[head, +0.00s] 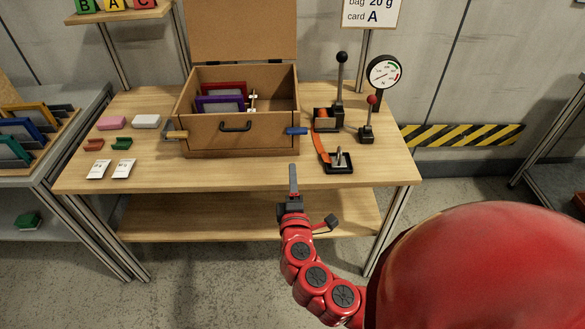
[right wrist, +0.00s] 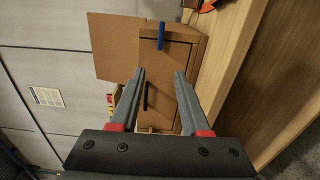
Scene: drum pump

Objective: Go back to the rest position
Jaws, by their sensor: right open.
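My right gripper (head: 293,180) is raised in front of the wooden workbench (head: 225,179), near its front edge and below the box in the head view. Its two fingers stand apart with nothing between them, as the right wrist view (right wrist: 160,85) shows. The wooden box (head: 220,130) stands on the bench with its lid up. It also shows sideways in the right wrist view (right wrist: 165,95), beyond the fingers and apart from them. My left gripper is in neither view.
On the bench are a lever with a black knob (head: 341,75), a gauge (head: 384,72), an orange strap (head: 321,147), and at left pink (head: 112,122) and white (head: 147,121) blocks and white packets (head: 98,169). A grey shelf (head: 75,110) holds frames. Floor in front of the bench is clear.

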